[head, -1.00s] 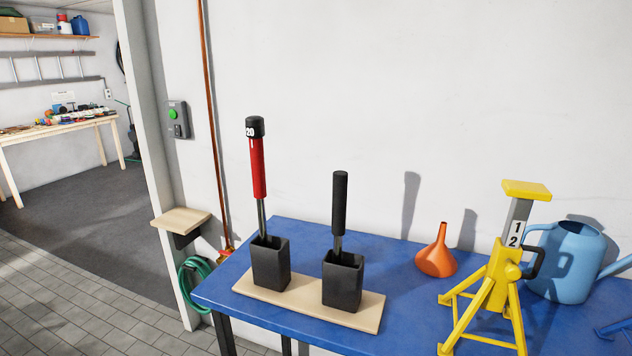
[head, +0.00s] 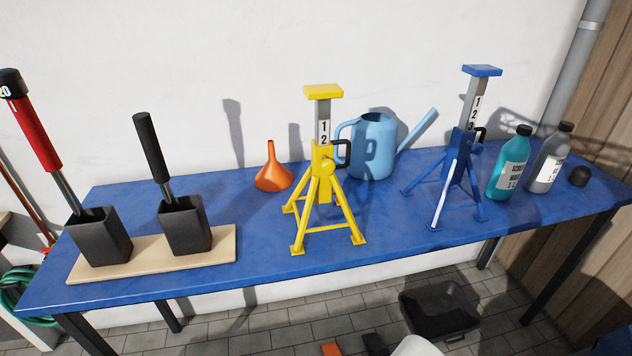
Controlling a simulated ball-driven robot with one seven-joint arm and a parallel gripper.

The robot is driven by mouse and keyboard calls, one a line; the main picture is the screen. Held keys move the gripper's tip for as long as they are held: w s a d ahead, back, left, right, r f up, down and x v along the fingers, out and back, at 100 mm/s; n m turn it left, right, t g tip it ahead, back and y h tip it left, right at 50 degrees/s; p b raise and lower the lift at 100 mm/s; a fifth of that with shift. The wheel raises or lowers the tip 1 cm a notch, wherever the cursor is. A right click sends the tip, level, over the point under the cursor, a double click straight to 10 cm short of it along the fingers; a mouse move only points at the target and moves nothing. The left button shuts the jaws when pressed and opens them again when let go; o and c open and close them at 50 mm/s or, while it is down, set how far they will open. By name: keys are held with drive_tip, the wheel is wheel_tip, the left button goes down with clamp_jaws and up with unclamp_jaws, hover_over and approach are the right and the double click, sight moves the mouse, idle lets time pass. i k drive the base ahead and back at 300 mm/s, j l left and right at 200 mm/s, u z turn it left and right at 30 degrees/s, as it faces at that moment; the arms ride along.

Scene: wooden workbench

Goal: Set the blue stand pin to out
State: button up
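The blue stand (head: 458,165) stands upright towards the right of the blue-topped bench in the head view. Its grey post carries the numbers 1 and 2, with part of a further mark at the collar, under a blue top plate. The blue stand's pin (head: 481,134) shows as a black bent handle at the right of the collar. How far it sits in the collar is too small to tell. I cannot make out my gripper in this view.
A yellow stand (head: 322,190) with a similar black handle, an orange funnel (head: 272,172) and a blue watering can (head: 372,150) are left of the blue stand. A teal bottle (head: 511,165) and a grey bottle (head: 549,162) stand close on its right.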

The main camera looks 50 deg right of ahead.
sight(477, 148)
drive_tip(key=z, duration=1.35)
